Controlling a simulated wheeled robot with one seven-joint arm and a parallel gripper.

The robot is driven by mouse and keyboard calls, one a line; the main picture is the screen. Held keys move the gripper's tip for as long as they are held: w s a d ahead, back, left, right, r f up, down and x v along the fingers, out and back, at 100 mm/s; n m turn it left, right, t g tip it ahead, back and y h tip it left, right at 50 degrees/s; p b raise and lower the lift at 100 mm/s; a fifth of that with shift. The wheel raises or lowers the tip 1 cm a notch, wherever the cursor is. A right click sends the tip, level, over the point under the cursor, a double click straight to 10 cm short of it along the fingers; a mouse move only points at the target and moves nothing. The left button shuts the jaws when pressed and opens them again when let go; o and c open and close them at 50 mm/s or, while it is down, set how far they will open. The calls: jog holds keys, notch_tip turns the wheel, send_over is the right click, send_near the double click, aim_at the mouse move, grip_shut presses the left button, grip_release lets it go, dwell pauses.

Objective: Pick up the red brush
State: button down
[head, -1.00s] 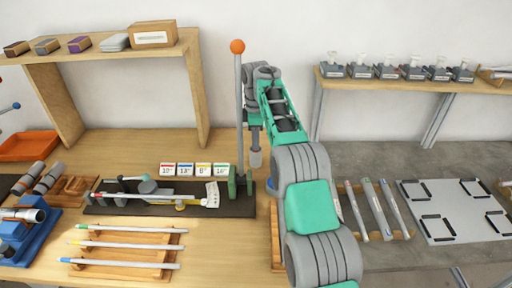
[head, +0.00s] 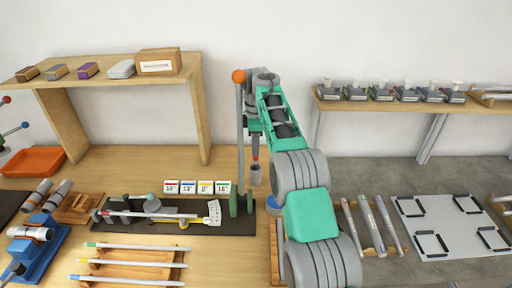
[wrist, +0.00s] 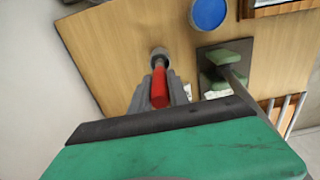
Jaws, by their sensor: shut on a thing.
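The red brush (wrist: 159,88) shows in the wrist view as a red handle between the fingers of my gripper (wrist: 159,96). My gripper is shut on it. The brush's far end points at a small grey cup (wrist: 159,54); I cannot tell whether its tip is still inside. In the head view, my gripper (head: 254,146) is above the cup (head: 256,175), with a small bit of red (head: 255,158) showing between them. The rest of the brush is hidden.
A post with an orange ball (head: 238,76) stands close left of my gripper, on a green block (head: 241,202). A blue round thing (wrist: 208,13) is near the cup. A wooden shelf (head: 110,72) stands left. Several rods lie on racks in front.

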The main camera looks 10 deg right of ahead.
notch_tip(320, 180, up, 7)
jog(key=p, duration=0.5)
jog(key=shift+f, duration=0.15)
jog(key=s+d+f, duration=0.1)
jog(key=d, duration=1.7)
jog(key=shift+s, duration=0.15)
dwell(0.4)
